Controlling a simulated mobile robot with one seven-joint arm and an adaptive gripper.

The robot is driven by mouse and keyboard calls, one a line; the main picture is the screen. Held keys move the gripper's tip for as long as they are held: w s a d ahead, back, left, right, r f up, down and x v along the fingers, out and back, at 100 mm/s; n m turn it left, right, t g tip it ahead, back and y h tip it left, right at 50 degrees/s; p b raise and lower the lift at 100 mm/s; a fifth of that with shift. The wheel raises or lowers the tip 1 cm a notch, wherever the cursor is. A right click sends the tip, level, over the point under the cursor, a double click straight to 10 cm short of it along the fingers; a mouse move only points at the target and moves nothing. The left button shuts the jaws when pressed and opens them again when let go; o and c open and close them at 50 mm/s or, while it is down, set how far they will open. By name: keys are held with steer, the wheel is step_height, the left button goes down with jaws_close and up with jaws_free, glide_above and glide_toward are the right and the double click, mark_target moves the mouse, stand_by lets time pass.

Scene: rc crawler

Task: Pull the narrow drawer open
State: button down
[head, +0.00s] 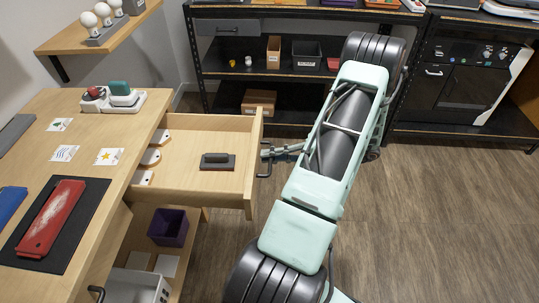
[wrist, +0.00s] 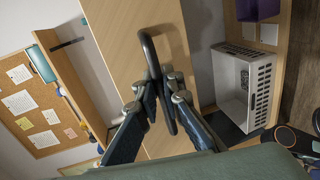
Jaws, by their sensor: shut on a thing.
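The wooden drawer (head: 254,170) stands pulled well out from the right side of the wooden desk in the head view, and its inside shows. Its dark bar handle (head: 265,170) is on the front panel. The handle (wrist: 149,50) also shows in the wrist view, against the wooden front (wrist: 125,30). My gripper (head: 270,152) is at the handle, in line with the drawer front. In the wrist view my gripper (wrist: 156,88) has its fingers on both sides of the handle and is shut on it. The exact finger contact is partly hidden.
A dark block with a grip (head: 217,161) and several pale pieces (head: 151,156) lie in the drawer. A purple bin (head: 168,228) and a grey crate (head: 138,286) stand below. A black shelf (head: 230,80) stands behind. Wooden floor (head: 440,210) is clear at right.

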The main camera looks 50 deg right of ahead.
steer(key=c, duration=2.3)
jaws_free()
steer(key=shift+c, duration=0.2)
steer(key=v, duration=1.2)
